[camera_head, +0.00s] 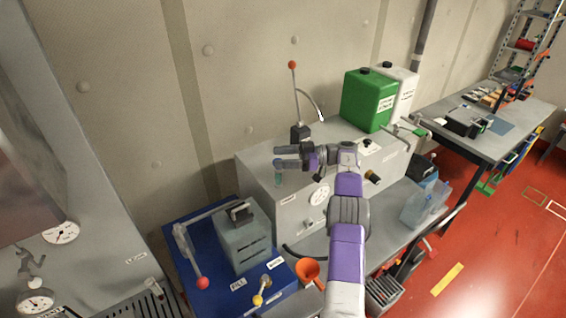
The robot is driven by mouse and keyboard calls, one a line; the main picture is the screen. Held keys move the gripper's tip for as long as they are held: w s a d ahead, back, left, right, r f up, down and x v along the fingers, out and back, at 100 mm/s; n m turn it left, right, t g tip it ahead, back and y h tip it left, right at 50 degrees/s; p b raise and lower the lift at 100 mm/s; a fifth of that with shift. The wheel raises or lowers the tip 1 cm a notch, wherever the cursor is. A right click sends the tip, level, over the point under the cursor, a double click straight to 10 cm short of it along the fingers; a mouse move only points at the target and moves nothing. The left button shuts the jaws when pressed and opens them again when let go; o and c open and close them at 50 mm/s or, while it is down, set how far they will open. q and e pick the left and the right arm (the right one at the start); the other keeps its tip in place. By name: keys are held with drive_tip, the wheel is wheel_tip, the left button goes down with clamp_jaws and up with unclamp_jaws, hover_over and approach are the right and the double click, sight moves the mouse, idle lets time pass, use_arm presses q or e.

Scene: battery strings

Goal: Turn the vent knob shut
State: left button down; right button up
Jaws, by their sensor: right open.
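A black knob (372,178) sits on the cabinet's front face, to the right of a round gauge (319,195) and apart from the gripper. A small yellow-ended valve (258,299) stands on the blue base at lower left. The labels are too small to read surely, so I cannot tell which is the vent knob. My left gripper is out of view.
A green canister (368,101) and a white one (403,92) stand at the cabinet's back right. An upright lever with an orange ball (293,65) rises behind the gripper. A red-ended lever (202,282) and an orange funnel (308,270) are in front.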

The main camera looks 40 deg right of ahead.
wheel_tip(320, 180, up, 8)
drive_tip(key=shift+r, duration=0.1)
idle(0.7)
